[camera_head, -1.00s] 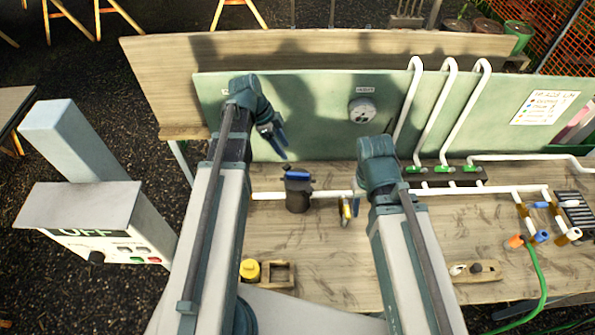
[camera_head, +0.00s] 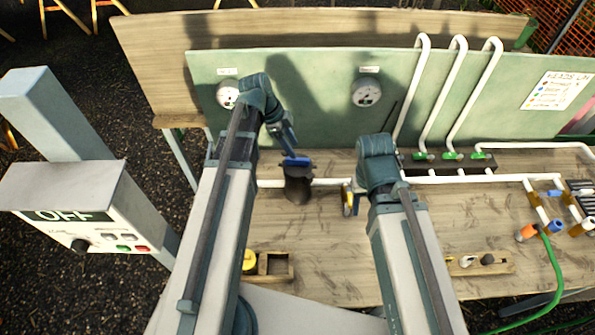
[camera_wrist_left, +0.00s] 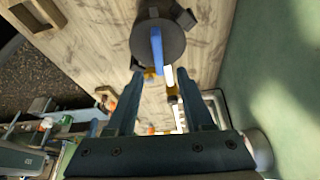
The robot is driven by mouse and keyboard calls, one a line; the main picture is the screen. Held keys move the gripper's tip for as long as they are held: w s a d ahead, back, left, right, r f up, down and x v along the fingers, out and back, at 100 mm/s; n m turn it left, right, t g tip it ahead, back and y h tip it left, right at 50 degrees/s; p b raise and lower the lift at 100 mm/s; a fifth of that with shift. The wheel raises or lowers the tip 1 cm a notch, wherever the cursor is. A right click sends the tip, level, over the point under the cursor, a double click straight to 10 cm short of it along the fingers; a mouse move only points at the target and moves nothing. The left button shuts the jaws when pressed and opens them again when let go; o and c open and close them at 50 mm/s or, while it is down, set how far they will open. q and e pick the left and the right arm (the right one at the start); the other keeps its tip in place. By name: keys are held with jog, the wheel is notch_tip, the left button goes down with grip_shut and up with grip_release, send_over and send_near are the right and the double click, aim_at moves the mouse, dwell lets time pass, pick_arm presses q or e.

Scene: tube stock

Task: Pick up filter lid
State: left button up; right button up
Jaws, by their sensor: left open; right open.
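The filter lid (camera_head: 290,162) is a dark round cap with a raised blue grip, seated on top of the dark filter housing (camera_head: 298,190) on the bench. It also shows in the left wrist view (camera_wrist_left: 176,42), the blue grip running along the view. My left gripper (camera_head: 291,148) is open and empty, its fingers close to the lid on its back side. In the left wrist view its fingers (camera_wrist_left: 163,80) stand apart, with the lid just beyond the tips. My right gripper (camera_head: 354,200) is right of the filter, partly hidden by its own wrist.
A white pipe (camera_head: 325,182) runs sideways from the filter. A green panel (camera_head: 320,110) with gauges rises behind. A wooden holder (camera_head: 275,266) with a yellow item stands in front. White pipes with green valves (camera_head: 452,155) are at right. The front middle of the bench is clear.

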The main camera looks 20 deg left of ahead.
aim_at(298, 164)
pick_arm(q)
jog(key=shift+d+f, duration=0.1)
jog(key=shift+f, duration=0.15)
jog(key=f+b, duration=0.4)
jog(key=shift+d+f, duration=0.2)
jog(key=shift+d, duration=0.1)
jog(key=shift+d+f+b, duration=0.25)
jog(key=shift+f+b, duration=0.1)
jog(key=shift+b, duration=0.25)
jog(key=shift+r, duration=0.1)
grip_shut()
